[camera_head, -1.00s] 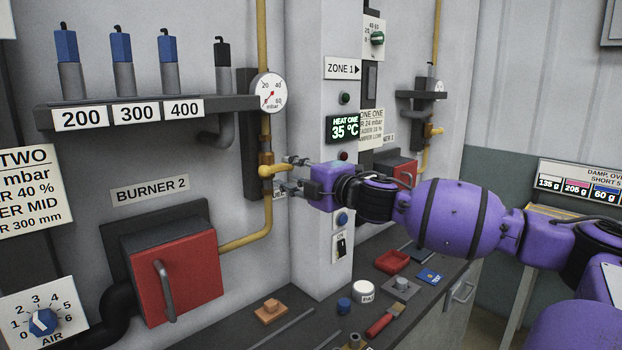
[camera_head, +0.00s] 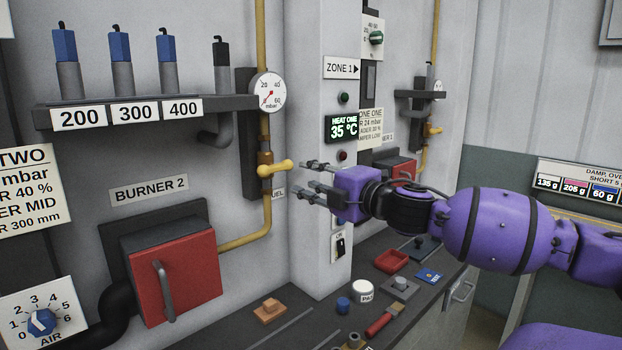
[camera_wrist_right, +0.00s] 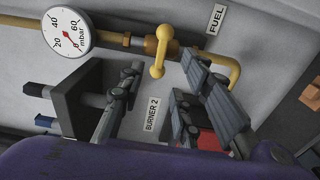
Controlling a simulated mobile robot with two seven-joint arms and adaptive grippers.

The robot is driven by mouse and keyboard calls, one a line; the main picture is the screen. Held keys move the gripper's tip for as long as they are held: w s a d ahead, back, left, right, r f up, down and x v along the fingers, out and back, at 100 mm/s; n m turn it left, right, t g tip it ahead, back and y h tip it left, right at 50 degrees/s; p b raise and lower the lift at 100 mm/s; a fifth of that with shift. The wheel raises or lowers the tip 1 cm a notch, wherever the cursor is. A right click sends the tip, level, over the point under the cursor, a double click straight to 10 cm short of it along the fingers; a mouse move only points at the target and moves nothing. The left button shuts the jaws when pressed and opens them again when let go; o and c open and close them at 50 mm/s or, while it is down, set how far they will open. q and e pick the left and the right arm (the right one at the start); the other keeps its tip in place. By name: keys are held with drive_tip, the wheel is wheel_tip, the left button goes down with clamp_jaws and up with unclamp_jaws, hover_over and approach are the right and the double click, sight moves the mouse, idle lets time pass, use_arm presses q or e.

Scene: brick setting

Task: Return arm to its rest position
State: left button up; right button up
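My right gripper (camera_head: 315,180) is a purple wrist with grey fingers, left of the middle of the right arm in the head view. Its fingers are apart with nothing between them. They stand to the right of the yellow fuel valve handle (camera_head: 275,168), with a gap. In the right wrist view, my right gripper (camera_wrist_right: 165,110) has its fingers spread, and the yellow valve handle (camera_wrist_right: 158,58) shows beyond them, clear of both. My left gripper is not in view.
A pressure gauge (camera_head: 269,92) sits above the valve on the yellow pipe. A red burner door (camera_head: 175,275) is at lower left. The dark bench (camera_head: 300,325) below holds small items, including a red tray (camera_head: 392,261). A wall pillar stands behind the gripper.

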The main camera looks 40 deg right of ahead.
idle(0.3)
drive_tip(key=s+d+f+m+g+h, duration=0.25)
drive_tip(key=s+f+m, duration=0.2)
drive_tip(key=f, duration=0.65)
drive_tip(key=s+d+f+m+g+h, duration=0.25)
drive_tip(key=s+f, duration=0.25)
drive_tip(key=f, duration=0.6)
drive_tip(key=s+a+f+m+g+h, duration=0.1)
drive_tip(key=s+f+m+g, duration=0.15)
drive_tip(key=s+f, duration=0.4)
drive_tip(key=s+a+f+m+g, duration=0.1)
drive_tip(key=s+a+f+m, duration=0.2)
drive_tip(key=f, duration=0.6)
drive_tip(key=s+a+f+m+g, duration=0.1)
drive_tip(key=s+a+f+g, duration=0.1)
drive_tip(key=s+a+f, duration=0.4)
drive_tip(key=s+a+f+m+g, duration=0.1)
drive_tip(key=s+f+m+g, duration=0.15)
drive_tip(key=s, duration=0.45)
drive_tip(key=s+a+f+m+g+y, duration=0.2)
drive_tip(key=s+a+f+g+y, duration=0.15)
drive_tip(key=s+a, duration=0.9)
drive_tip(key=w+a+f+t+y, duration=0.1)
drive_tip(key=w+a+f+t, duration=0.5)
drive_tip(key=w+f, duration=0.3)
wheel_tip(320, 180, down, 3)
drive_tip(key=shift+a+r+t, duration=0.1)
drive_tip(key=shift+a+t, duration=0.1)
drive_tip(key=shift+t, duration=0.35)
